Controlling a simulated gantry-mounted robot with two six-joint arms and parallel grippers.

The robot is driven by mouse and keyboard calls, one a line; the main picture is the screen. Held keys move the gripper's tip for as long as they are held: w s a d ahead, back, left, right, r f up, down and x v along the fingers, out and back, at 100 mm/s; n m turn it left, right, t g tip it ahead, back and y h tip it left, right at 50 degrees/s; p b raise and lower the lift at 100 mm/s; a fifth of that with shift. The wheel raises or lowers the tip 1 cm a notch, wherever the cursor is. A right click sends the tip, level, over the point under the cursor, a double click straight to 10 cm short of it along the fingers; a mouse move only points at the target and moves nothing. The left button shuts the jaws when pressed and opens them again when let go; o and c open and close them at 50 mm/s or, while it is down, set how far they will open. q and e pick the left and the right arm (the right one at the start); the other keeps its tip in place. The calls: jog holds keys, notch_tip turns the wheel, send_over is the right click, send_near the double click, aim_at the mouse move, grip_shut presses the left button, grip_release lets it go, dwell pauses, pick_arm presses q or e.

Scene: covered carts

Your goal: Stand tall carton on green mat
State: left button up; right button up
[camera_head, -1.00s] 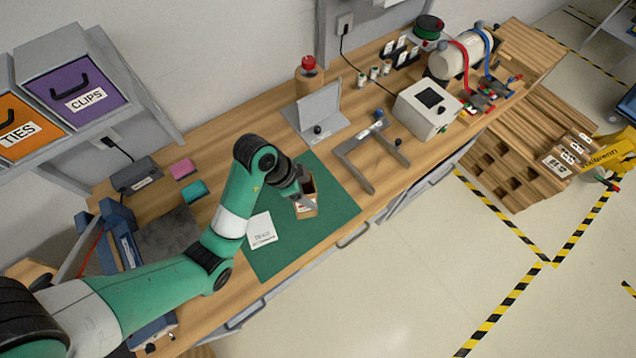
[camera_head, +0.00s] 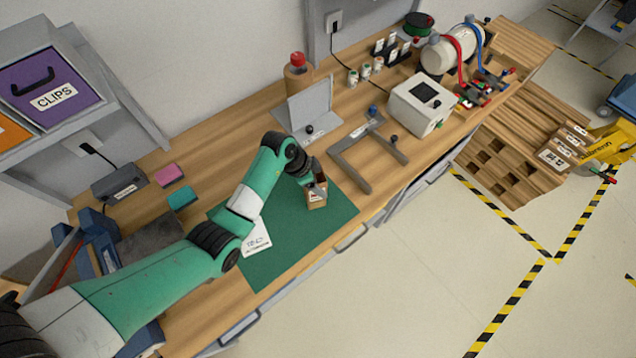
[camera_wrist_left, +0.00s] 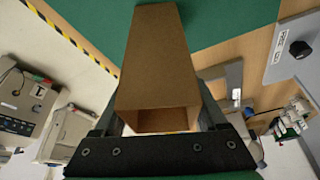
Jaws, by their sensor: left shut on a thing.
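The tall brown carton (camera_head: 317,199) looks upright over the far part of the green mat (camera_head: 290,245), its dark open end up and a label on its side. I cannot tell whether its base touches the mat. My left gripper (camera_head: 314,182) is shut on the carton near its open end. In the left wrist view the carton (camera_wrist_left: 158,65) runs away between the two dark fingers, its open end nearest the camera and the green mat (camera_wrist_left: 100,22) beyond. My right gripper is not in view.
A white printed card (camera_head: 256,238) lies on the mat's left part. A grey U-shaped frame (camera_head: 367,155) and a grey angle plate (camera_head: 312,110) stand beyond the mat. Pink (camera_head: 169,174) and teal (camera_head: 182,198) blocks lie at left. The mat's near part is clear.

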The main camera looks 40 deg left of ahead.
pick_arm(q)
jog(key=o, duration=1.3)
jog(key=p+v, duration=0.4)
jog(key=v, duration=0.8)
jog(key=shift+w+r, duration=0.1)
jog(key=shift+r, duration=0.05)
